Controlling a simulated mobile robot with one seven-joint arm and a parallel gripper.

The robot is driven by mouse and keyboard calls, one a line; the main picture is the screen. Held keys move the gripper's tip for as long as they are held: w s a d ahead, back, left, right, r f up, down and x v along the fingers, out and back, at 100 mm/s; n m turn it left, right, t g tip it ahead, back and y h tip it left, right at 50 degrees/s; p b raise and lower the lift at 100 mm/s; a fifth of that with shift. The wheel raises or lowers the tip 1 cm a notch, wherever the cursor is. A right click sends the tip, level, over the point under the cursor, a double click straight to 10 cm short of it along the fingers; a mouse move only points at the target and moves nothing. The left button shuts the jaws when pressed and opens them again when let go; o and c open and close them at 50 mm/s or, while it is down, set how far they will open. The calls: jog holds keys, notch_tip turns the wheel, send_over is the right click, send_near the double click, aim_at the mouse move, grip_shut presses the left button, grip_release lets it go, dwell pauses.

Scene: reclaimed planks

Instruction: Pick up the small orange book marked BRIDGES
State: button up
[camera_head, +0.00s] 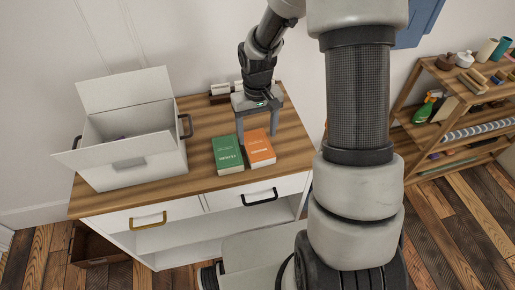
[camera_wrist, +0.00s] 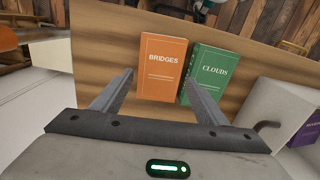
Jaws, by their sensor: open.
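The small orange book marked BRIDGES (camera_wrist: 162,70) lies flat on the wooden cabinet top, cover up. It also shows in the head view (camera_head: 260,149), to the right of a green book (camera_head: 228,154). The wrist view reads the green book's title as CLOUDS (camera_wrist: 209,75). My gripper (camera_head: 257,138) is open and points down at the far end of the orange book. In the wrist view my gripper's two fingers (camera_wrist: 158,91) stand apart, one toward each side of the orange book, with nothing held. The right finger overlaps the edge of the green book in view.
A white open box (camera_head: 133,157) with raised flaps stands at the left of the cabinet top (camera_head: 205,182). A purple item (camera_wrist: 306,131) shows inside it in the wrist view. A small rack-like object (camera_head: 220,91) lies behind my gripper. A wooden shelf (camera_head: 447,77) with goods stands at right.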

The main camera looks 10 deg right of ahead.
aim_at(258, 144)
jog(key=shift+s+f+b, duration=0.1)
jog(key=shift+f+b, duration=0.3)
jog(key=shift+f, duration=2.35)
jog(key=shift+r, duration=0.1)
jog(key=c, duration=0.8)
